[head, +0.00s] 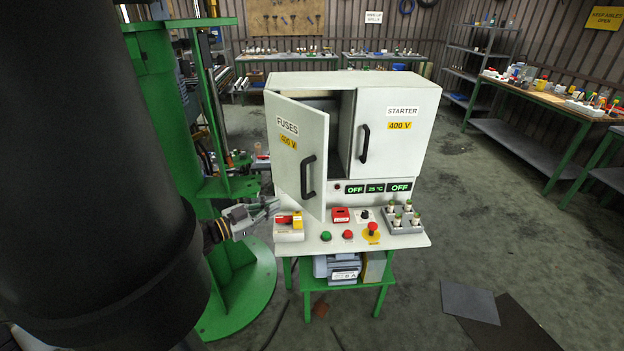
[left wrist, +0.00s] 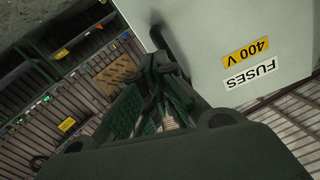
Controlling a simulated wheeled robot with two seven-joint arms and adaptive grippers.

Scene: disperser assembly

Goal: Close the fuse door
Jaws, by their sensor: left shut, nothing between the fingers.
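The fuse door (head: 287,172) is the cabinet's left door, a pale panel labelled FUSES and 400 V with a black handle (head: 308,176). It stands open, its handle edge swung out toward me, and a gap shows the dark inside of the cabinet. My left gripper (head: 276,207) is shut and empty, by the lower left part of the door's outer face. In the left wrist view the shut fingertips (left wrist: 165,66) are beside the door (left wrist: 225,30); I cannot tell whether they touch it. My right gripper is not in view.
The STARTER door (head: 385,140) is shut. A green frame (head: 160,90) stands at the left. The floor at right is mostly open.

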